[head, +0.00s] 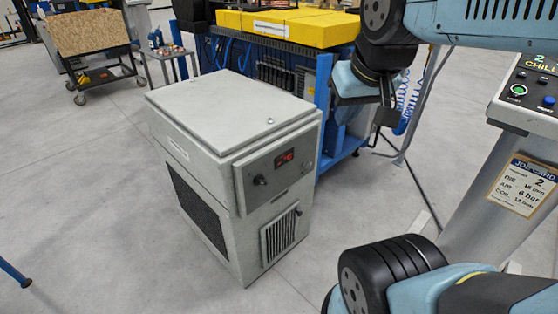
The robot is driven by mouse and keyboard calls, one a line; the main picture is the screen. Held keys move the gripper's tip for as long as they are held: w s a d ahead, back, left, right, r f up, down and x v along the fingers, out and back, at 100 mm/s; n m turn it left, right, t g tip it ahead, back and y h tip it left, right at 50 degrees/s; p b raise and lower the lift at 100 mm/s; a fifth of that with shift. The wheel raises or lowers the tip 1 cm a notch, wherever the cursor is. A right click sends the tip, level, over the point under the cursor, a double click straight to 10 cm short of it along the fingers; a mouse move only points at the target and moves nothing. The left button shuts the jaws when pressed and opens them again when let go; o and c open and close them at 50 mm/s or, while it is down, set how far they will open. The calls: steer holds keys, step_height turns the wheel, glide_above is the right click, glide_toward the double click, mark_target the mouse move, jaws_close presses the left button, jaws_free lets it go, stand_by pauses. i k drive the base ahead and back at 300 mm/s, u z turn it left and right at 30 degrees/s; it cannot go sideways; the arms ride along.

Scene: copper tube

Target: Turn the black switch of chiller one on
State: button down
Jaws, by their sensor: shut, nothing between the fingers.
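A grey box-shaped chiller (200,115) stands on the floor left of centre. Its front has a small red-lit display (284,158) with a black switch (260,180) to the left of it. The switch's exact angle is too small to tell. A white label on the chiller's side is unreadable, so I cannot tell its number. My gripper (376,135) is shut and empty, pointing down to the right of the chiller and apart from it. Its fingertips are small and dark against the background.
A blue-framed bench (328,100) with yellow blocks (285,25) stands behind the chiller. A grey control stand (490,190) with buttons and a sign reading 2 is at right. A wheeled cart (95,45) is at back left. Floor in front of the chiller is clear.

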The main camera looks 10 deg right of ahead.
mark_target(259, 180)
steer(key=u, duration=0.2)
steer(key=k, duration=1.6)
steer(key=z, duration=0.45)
steer(key=i, duration=1)
steer(key=u, duration=0.1)
